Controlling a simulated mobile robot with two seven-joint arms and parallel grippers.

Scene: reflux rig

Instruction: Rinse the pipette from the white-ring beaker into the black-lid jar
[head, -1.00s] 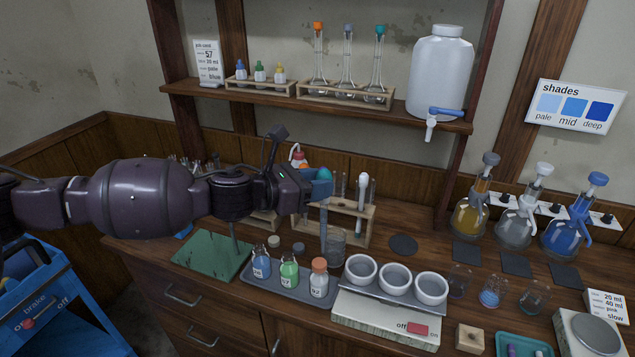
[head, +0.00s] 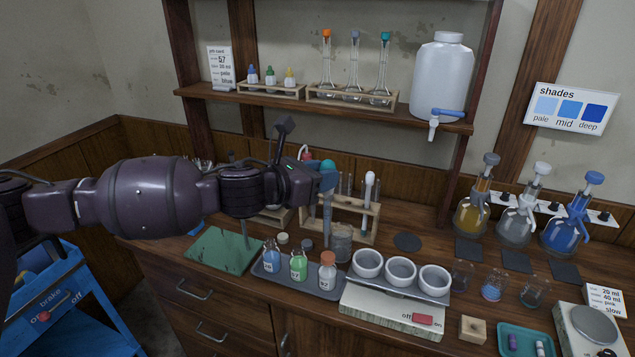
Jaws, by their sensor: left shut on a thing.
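My left gripper (head: 325,182) is shut on a pipette with a teal bulb (head: 328,167). Its stem (head: 327,212) hangs down just left of a greyish glass beaker (head: 341,243); I cannot tell whether the tip is inside or behind it. Whether this beaker has a white ring is too small to tell. A tray (head: 262,272) in front holds a blue-filled jar (head: 271,257), a green-filled jar (head: 299,266) and an orange-lidded jar (head: 327,275). My right gripper is not in view.
A wooden rack (head: 372,222) behind holds a white-bulbed pipette (head: 369,185). Three white bowls (head: 400,271) stand on a scale-like base (head: 380,312) to the right. More glass beakers (head: 492,287) stand farther right. A green mat (head: 213,250) is clear at the left.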

